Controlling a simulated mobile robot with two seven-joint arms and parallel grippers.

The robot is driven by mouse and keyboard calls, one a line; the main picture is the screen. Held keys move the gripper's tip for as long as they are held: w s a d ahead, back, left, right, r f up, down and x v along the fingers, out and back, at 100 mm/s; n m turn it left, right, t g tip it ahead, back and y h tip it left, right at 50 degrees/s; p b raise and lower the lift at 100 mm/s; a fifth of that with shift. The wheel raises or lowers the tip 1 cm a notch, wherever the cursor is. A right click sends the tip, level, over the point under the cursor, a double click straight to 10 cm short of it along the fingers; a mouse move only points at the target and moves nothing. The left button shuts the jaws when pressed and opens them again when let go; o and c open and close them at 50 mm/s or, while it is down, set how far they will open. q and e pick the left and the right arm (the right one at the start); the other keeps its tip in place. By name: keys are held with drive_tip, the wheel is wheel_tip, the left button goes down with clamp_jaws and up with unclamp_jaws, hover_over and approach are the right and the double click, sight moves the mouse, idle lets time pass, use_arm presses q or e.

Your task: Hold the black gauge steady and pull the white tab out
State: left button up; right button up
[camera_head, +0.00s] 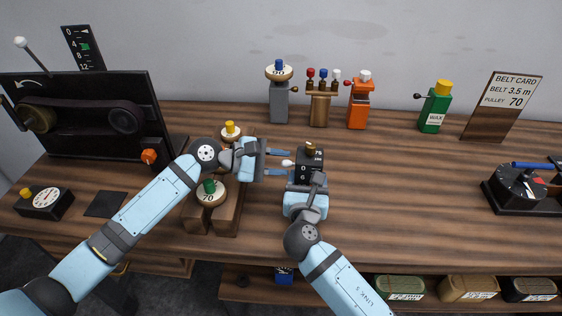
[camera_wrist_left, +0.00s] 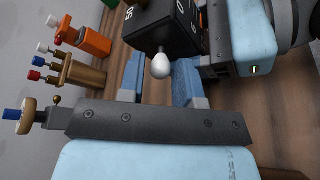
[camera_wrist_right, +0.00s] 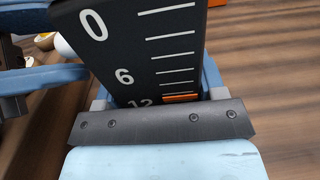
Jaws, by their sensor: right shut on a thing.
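The black gauge (camera_head: 310,160) stands upright on the table near the middle. Its scale face, with 0, 6 and 12 and an orange mark, fills the right wrist view (camera_wrist_right: 135,50). My right gripper (camera_head: 308,184) is shut on the gauge from the front, one finger on each side. The white tab (camera_head: 287,163) sticks out from the gauge's left side; it also shows as a rounded white knob in the left wrist view (camera_wrist_left: 161,67). My left gripper (camera_head: 284,164) is open, its fingers on either side of the tab with gaps visible.
A wooden stand (camera_head: 228,222) lies under my left arm.

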drive_tip(key=shift+f, duration=0.1)
use_arm(q)
drive_tip(key=shift+d+f, duration=0.1)
drive_tip(key=shift+d, duration=0.15)
clamp_jaws()
drive_tip(key=shift+w+a, duration=0.1)
drive_tip(key=shift+a, duration=1.2)
unclamp_jaws()
